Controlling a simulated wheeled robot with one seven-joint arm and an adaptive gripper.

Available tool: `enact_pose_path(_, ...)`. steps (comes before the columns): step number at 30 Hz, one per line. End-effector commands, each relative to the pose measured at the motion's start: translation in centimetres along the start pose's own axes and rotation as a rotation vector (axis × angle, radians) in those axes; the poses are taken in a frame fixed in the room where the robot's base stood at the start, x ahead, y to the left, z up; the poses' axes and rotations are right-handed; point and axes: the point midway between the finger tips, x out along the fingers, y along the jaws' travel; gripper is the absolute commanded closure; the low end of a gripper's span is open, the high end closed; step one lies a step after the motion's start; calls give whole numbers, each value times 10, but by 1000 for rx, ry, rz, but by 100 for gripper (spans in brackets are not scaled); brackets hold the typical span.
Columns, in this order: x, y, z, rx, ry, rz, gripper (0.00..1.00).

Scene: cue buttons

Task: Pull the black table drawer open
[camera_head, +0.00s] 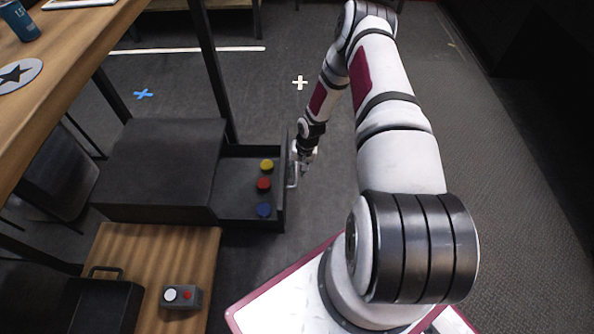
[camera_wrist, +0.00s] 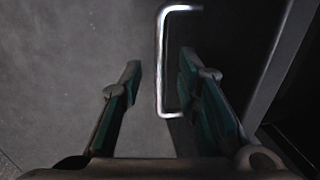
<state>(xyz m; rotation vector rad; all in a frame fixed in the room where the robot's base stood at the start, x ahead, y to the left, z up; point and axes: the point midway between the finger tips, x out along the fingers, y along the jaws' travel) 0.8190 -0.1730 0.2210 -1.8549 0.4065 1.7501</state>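The black drawer (camera_head: 240,177) stands pulled out to the right of its dark cabinet (camera_head: 165,160). A yellow button (camera_head: 266,166), a red button (camera_head: 264,184) and a blue button (camera_head: 264,210) show inside it. Its pale metal handle (camera_head: 292,175) is on the drawer's right-hand front. My gripper (camera_head: 302,166) is at the handle. In the wrist view my gripper (camera_wrist: 158,78) is open, with the bar of the handle (camera_wrist: 160,60) between its two fingers and a gap on each side. The drawer front (camera_wrist: 275,70) is at the right.
A wooden table top (camera_head: 75,55) with a blue cup (camera_head: 20,20) is at the upper left. Below the cabinet, a wooden surface (camera_head: 140,245) holds a grey box with white and red buttons (camera_head: 181,297). A black tray (camera_head: 105,305) is beside it. The floor right of the drawer is clear.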

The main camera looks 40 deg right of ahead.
Motion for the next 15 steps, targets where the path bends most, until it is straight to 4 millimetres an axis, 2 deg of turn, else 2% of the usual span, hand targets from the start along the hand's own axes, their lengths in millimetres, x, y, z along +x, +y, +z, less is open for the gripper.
enact_pose_path(15, -93, 0, -1, 0, 2, 0, 70)
